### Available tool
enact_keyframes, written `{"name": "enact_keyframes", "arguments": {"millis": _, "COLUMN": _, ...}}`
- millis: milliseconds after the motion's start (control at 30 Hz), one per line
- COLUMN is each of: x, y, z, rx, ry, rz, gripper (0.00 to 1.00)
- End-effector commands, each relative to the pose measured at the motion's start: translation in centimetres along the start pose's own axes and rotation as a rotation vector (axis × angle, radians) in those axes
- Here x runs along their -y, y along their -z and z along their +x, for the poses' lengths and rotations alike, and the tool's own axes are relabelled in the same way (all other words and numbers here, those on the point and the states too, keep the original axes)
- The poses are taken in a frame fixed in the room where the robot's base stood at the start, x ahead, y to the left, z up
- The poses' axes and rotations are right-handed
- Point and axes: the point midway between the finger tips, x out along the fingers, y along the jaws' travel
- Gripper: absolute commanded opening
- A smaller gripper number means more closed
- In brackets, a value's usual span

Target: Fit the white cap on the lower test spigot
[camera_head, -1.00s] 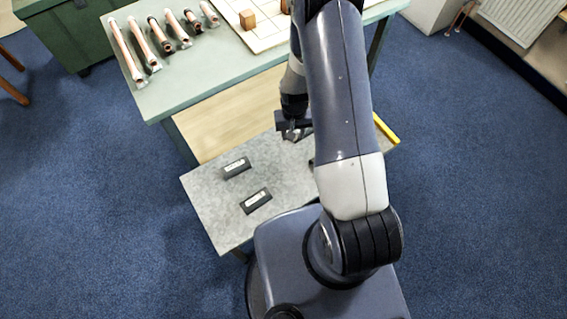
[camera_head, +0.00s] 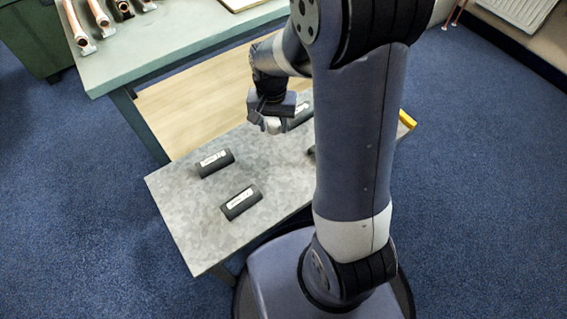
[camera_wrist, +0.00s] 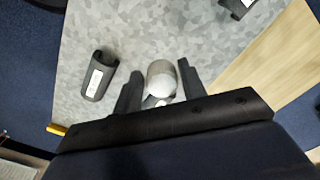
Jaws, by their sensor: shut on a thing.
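My gripper (camera_head: 268,116) is above the grey speckled low table, near its back edge. In the wrist view its two dark fingers (camera_wrist: 160,85) are on either side of the white cap (camera_wrist: 161,78), a short pale rounded piece, and are shut on it. In the head view the cap (camera_head: 272,126) shows just below the fingers and appears clear of the tabletop. No lower test spigot can be made out in either current view.
A green bench (camera_head: 140,60) with several copper pipes (camera_head: 76,27) stands behind at upper left. A yellow bar (camera_head: 407,119) lies at the right edge. Blue carpet is open at left.

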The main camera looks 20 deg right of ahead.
Motion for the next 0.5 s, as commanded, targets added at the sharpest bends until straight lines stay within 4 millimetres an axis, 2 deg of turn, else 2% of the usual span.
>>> {"name": "enact_keyframes", "arguments": {"millis": 33, "x": 0.0, "y": -0.2, "z": 1.3, "rx": -0.004, "ry": 0.002, "rz": 0.011, "gripper": 0.18}}
{"name": "enact_keyframes", "arguments": {"millis": 367, "x": -0.2, "y": -1.3, "z": 1.7, "rx": 0.0, "ry": 0.0, "rz": 0.064, "gripper": 0.18}}
{"name": "enact_keyframes", "arguments": {"millis": 500, "x": -0.2, "y": -1.3, "z": 3.1, "rx": 0.002, "ry": -0.001, "rz": 0.067, "gripper": 0.18}}
